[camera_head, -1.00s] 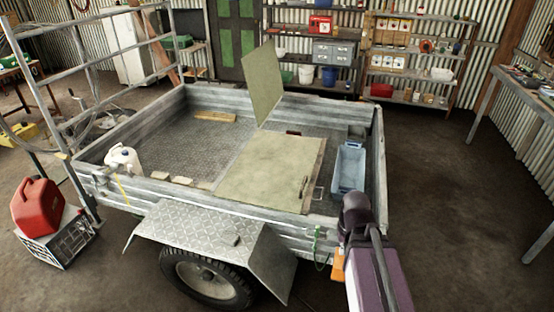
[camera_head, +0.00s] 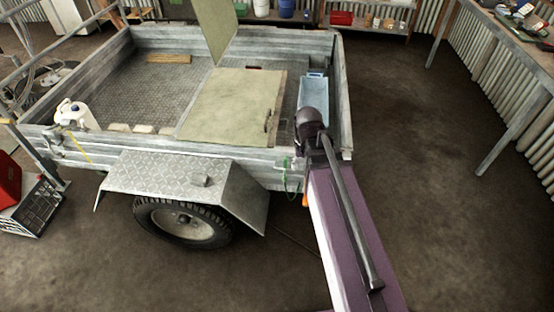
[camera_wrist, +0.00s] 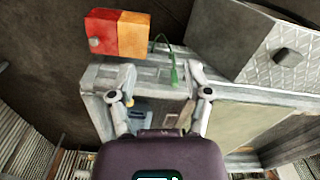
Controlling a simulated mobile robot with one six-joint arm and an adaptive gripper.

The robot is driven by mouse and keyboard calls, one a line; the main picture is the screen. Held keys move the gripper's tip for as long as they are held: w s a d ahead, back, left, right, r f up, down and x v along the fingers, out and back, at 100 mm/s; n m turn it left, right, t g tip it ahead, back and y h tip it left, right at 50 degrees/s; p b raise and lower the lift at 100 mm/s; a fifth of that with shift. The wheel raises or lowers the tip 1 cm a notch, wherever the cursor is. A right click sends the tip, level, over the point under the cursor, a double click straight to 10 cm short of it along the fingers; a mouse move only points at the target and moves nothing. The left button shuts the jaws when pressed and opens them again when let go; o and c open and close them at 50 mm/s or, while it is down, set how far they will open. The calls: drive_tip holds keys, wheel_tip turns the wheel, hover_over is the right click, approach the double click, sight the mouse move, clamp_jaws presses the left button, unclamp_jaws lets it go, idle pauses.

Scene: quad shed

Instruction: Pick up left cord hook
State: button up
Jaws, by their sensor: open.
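A green cord (camera_head: 287,178) hangs on the near side of the trailer (camera_head: 240,172), close to its right corner. It also shows in the wrist view (camera_wrist: 174,68), just above and beyond my fingertips. A hook on it is too small to make out, and I cannot tell which one is the left cord hook. My gripper (camera_wrist: 158,84) is open in the wrist view, its fingers spread with no object held between them. The trailer's edge lies behind the fingers. In the head view my arm hides my gripper.
A red and orange lamp (camera_wrist: 118,33) is near the fingers. The metal mudguard (camera_head: 170,172) juts out left of the cord. A blue crate (camera_head: 314,92) sits inside the trailer near my arm. A workbench (camera_head: 500,50) stands at right; the floor between is clear.

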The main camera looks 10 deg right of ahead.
sight(286, 157)
drive_tip(key=w+a+f+m+b, duration=0.1)
drive_tip(key=w+f+b, duration=0.2)
drive_tip(key=w, duration=0.7)
drive_tip(key=w+a+f+m+b, duration=0.1)
drive_tip(key=w+f+b, duration=0.1)
drive_tip(key=w, duration=0.8)
drive_tip(key=shift+w+f+b, duration=0.15)
drive_tip(key=shift+f+b, duration=0.25)
drive_tip(key=shift+f, duration=0.4)
drive_tip(key=shift+f, duration=0.2)
wheel_tip(286, 157, down, 8)
drive_tip(key=b, duration=0.8)
drive_tip(key=shift+f+b, duration=0.15)
drive_tip(key=shift+b, duration=0.2)
drive_tip(key=shift+f, duration=0.1)
drive_tip(key=shift+f+b, duration=2.5)
drive_tip(key=shift+b, duration=0.1)
clamp_jaws()
